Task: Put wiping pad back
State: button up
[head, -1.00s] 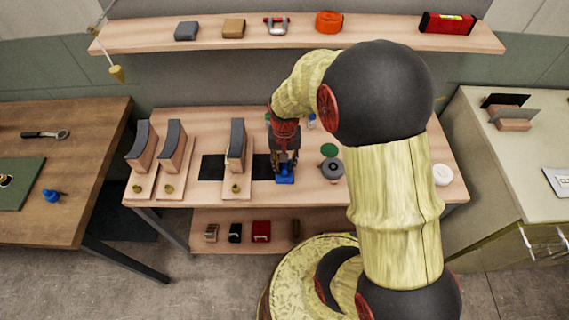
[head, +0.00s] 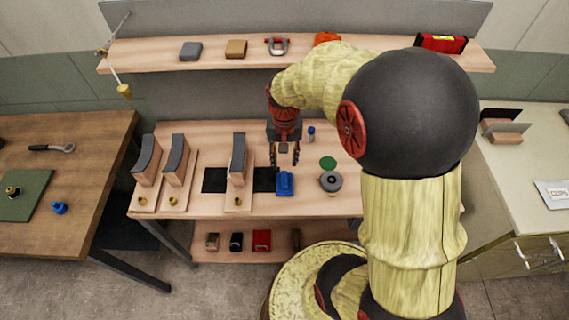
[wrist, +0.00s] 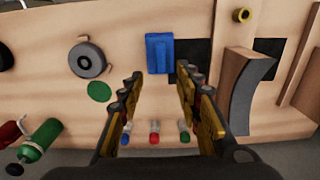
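A blue block-shaped item (head: 285,183), which I take to be the wiping pad, lies on the wooden workbench (head: 300,206), beside the right end of a black mat (head: 264,180). It also shows in the wrist view (wrist: 159,53), beyond my fingertips. My gripper (head: 285,161) is above the bench, behind the blue item in the head view and apart from it. In the wrist view its two fingers (wrist: 160,82) are spread with nothing between them.
Wooden stands with curved dark-topped blocks (head: 237,163) are left of the blue item. A grey round container (head: 330,181) and green disc (head: 328,163) are to its right. Small capped bottles (wrist: 154,133) stand near my fingers. A shelf (head: 300,59) runs above the back.

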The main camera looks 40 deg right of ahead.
jog(key=s+a+r+n+t, duration=0.2)
jog(key=a+r, duration=0.3)
jog(key=r, duration=0.7)
jog(key=s+a+r+n+t, duration=0.3)
jog(key=s+a+r+n, duration=0.1)
jog(key=s+a+r, duration=0.3)
jog(key=s+r, duration=0.2)
jog(key=s, duration=0.1)
jog(key=shift+s+r+n+t, duration=0.15)
jog(key=shift+n+t, duration=0.15)
jog(key=shift+n, duration=0.1)
jog(key=shift+d, duration=0.1)
jog(key=shift+c, duration=0.5)
